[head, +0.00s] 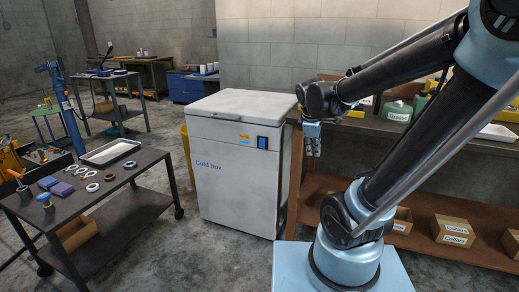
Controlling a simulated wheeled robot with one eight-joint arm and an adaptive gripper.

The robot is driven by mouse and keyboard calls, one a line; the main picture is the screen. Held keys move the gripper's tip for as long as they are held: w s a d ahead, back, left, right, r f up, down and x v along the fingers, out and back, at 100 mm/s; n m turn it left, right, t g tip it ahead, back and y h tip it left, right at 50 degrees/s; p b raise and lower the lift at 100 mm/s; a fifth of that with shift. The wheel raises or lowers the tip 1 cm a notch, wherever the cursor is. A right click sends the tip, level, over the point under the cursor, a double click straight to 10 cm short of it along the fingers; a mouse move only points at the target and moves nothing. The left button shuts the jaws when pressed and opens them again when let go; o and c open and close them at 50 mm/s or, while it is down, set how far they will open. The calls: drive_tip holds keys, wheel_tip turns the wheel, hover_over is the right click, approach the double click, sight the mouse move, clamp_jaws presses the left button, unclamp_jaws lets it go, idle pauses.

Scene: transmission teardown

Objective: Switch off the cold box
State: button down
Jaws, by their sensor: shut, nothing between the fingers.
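The cold box (225,185) is a white chest with its lid down, standing on the floor in the middle of the head view. "Cold box" is written in blue on its front. I cannot tell the switch's position. My gripper (313,150) is shut and empty, pointing down to the right of the cold box. It appears apart from the switch.
A dark cart (110,197) with rings, sponges and a tray (110,152) stands at left. A wooden shelf bench (430,236) with boxes labelled "Collars" (453,230) stands at right, close to the cold box. A yellow bin (187,155) is behind the box's left side. Floor in front is clear.

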sight(259, 146)
drive_tip(key=w+a+f+n+t, duration=0.1)
drive_tip(key=w+a+n, duration=0.6)
drive_tip(key=a, duration=0.5)
drive_tip(key=w+a+f+n+t, duration=0.1)
drive_tip(key=w+a+n+t, duration=0.1)
drive_tip(key=w+a+n, duration=0.6)
drive_tip(key=a+n, duration=0.2)
drive_tip(key=a, duration=0.3)
drive_tip(key=shift+f+n, duration=0.4)
drive_tip(key=shift+f, duration=0.1)
drive_tip(key=shift+w+d+f, duration=0.45)
drive_tip(key=shift+w+f, duration=1)
drive_tip(key=shift+w, duration=0.1)
drive_tip(key=shift+w+d+f, duration=0.45)
drive_tip(key=shift+w+f, duration=1)
drive_tip(key=shift+w, duration=0.05)
drive_tip(key=shift+w+d+f, duration=0.45)
drive_tip(key=shift+w+f, duration=1)
drive_tip(key=shift+w, duration=0.1)
